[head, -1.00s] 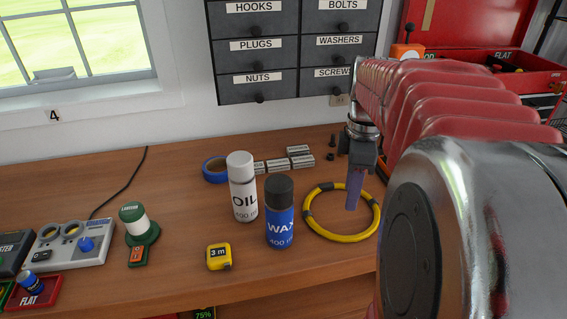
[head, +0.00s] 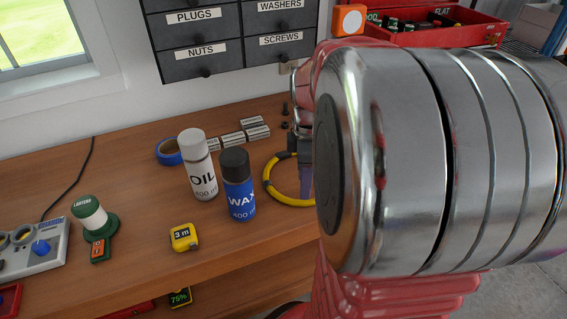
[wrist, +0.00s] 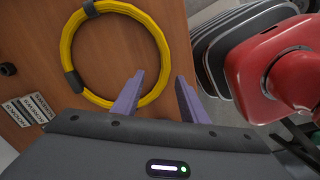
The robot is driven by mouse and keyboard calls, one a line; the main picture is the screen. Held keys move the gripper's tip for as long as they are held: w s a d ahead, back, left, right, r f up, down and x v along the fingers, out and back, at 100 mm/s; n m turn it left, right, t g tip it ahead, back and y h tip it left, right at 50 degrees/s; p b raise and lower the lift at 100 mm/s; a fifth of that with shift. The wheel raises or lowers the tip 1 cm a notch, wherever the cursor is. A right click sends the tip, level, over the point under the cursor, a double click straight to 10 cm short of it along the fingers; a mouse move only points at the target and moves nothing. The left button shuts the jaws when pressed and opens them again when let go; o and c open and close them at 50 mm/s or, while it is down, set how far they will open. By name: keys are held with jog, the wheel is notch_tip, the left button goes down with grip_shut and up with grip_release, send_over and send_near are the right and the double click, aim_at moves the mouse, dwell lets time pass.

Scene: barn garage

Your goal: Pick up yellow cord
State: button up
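The yellow cord (wrist: 73,33) is a coiled ring with dark bands, lying flat on the wooden workbench. In the head view the cord (head: 268,185) is partly hidden behind my arm. My gripper (wrist: 160,90) shows two purple fingers spread apart in the wrist view. I cannot tell how high the fingertips are above the bench.
A blue wax can (head: 239,187) and a white oil can (head: 198,165) stand left of the cord. Labelled drawers (head: 204,61) hang behind.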

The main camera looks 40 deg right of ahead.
jog(key=shift+s+a+f, duration=0.1)
jog(key=shift+a+f, duration=0.05)
jog(key=shift+f, duration=1.2)
jog(key=shift+a+f, duration=0.1)
jog(key=shift+f, duration=1.2)
grip_shut()
jog(key=shift+r, duration=0.1)
